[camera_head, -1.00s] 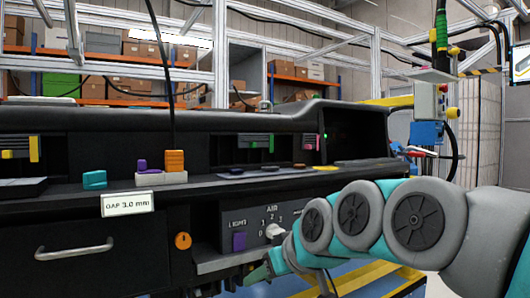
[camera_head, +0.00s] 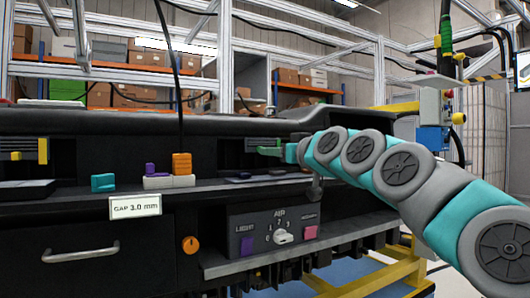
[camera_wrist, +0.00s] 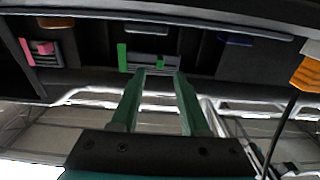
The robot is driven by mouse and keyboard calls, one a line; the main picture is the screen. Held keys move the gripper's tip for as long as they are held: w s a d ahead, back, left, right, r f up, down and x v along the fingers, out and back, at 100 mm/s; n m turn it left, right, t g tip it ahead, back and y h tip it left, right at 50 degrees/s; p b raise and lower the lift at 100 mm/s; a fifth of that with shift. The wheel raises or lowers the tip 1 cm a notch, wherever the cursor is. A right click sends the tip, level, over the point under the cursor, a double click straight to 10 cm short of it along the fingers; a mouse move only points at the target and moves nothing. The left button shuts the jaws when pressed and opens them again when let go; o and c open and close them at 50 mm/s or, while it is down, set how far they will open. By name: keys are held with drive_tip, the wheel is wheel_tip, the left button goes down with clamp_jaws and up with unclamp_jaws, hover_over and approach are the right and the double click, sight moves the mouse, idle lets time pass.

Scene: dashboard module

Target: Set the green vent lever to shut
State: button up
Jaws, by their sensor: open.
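The green vent shows in the wrist view as a dark slatted vent (camera_wrist: 150,66) with a tall green bar (camera_wrist: 122,57) at its left end and a small green tab (camera_wrist: 162,60) on its slats. I cannot tell which of the two is the lever. My gripper (camera_wrist: 159,76) is open and empty, its fingertips apart at the vent's near edge, around the tab's line in the picture; contact cannot be told. In the head view my gripper (camera_head: 268,151) reaches left in front of the vent (camera_head: 258,143), hiding most of its green parts.
A pink-levered vent (camera_wrist: 42,50) lies left in the wrist view. A yellow-levered vent (camera_head: 42,150) is far left in the head view. The shelf holds an orange block (camera_head: 182,163) and a teal block (camera_head: 103,182). Below is a control panel with a white knob (camera_head: 283,236).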

drive_tip(key=shift+x, duration=2.55)
clamp_jaws()
drive_tip(key=shift+a+f, duration=0.1)
